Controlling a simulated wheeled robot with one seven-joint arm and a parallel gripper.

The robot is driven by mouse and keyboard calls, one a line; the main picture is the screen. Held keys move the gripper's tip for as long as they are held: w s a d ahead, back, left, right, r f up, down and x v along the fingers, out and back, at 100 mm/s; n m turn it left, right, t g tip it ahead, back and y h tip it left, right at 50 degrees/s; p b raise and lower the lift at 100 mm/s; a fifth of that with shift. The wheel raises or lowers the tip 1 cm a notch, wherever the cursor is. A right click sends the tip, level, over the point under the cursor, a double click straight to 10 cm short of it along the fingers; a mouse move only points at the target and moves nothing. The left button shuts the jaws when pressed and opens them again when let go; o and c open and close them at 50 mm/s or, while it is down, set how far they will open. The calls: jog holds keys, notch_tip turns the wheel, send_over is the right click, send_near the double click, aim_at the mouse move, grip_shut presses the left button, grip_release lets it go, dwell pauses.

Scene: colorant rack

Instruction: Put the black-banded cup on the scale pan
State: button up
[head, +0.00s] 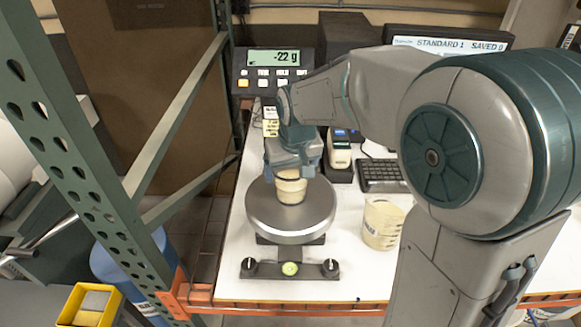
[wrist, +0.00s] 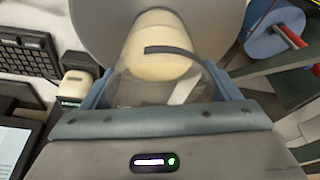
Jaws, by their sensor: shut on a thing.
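The black-banded cup (head: 290,188) is a clear cup with pale cream contents and a dark band. It is at the middle of the round metal scale pan (head: 262,222) in the head view; whether its base touches the pan is hard to tell. My gripper (head: 291,165) is above the pan, shut on the upper part of the cup. In the wrist view the cup (wrist: 160,62) lies between the blue fingers, with the grey pan (wrist: 208,22) behind it. The scale display (head: 273,58) reads -22 g.
Another cup with pale contents (head: 382,224) stands on the white table right of the pan. A keyboard (head: 384,175) and a small label printer (head: 340,155) are behind it. A green rack post (head: 90,150) stands at the left. A levelling bar (head: 289,269) is in front of the pan.

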jog(key=shift+f, duration=0.15)
jog(key=o, duration=1)
jog(key=shift+r, duration=0.4)
jog(key=a+b+v, duration=0.1)
jog(key=v, duration=1)
jog(key=s+d+f+m, duration=0.1)
jog(key=s+d+f, duration=0.2)
jog(key=s+d, duration=0.1)
jog(key=s+d+f+m, duration=0.1)
jog(key=s+d+f, duration=0.2)
jog(key=s+d, duration=0.2)
jog(key=s+d+f+m+h, duration=0.1)
jog(key=s+d+f, duration=0.2)
jog(key=s+d, duration=0.2)
jog(key=shift+s+t, duration=0.3)
jog(key=shift+s, duration=1.1)
